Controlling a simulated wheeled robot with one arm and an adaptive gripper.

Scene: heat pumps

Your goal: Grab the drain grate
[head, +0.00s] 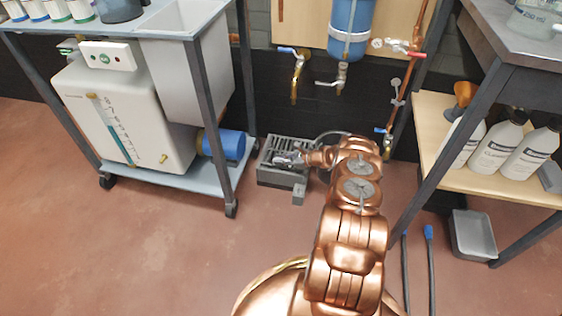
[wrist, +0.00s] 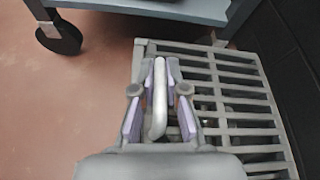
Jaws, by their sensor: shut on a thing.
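The drain grate (wrist: 241,98) is a grey slatted grid with a raised light grey bar handle (wrist: 159,98). In the head view the grate (head: 284,147) sits on top of a grey box-shaped drain on the floor by the back wall. My gripper (wrist: 160,88) is over the grate's left part in the wrist view, its purple-padded fingers on both sides of the handle and shut on it. In the head view my gripper (head: 290,158) reaches the grate from the right, and my arm hides part of the grate's right side. The grate looks level.
A blue-grey wheeled cart (head: 180,182) with a white tank stands left of the drain; its caster (wrist: 60,36) is near the grate. Copper pipes and valves (head: 388,128) hang on the back wall. A bench with bottles (head: 495,145) stands right.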

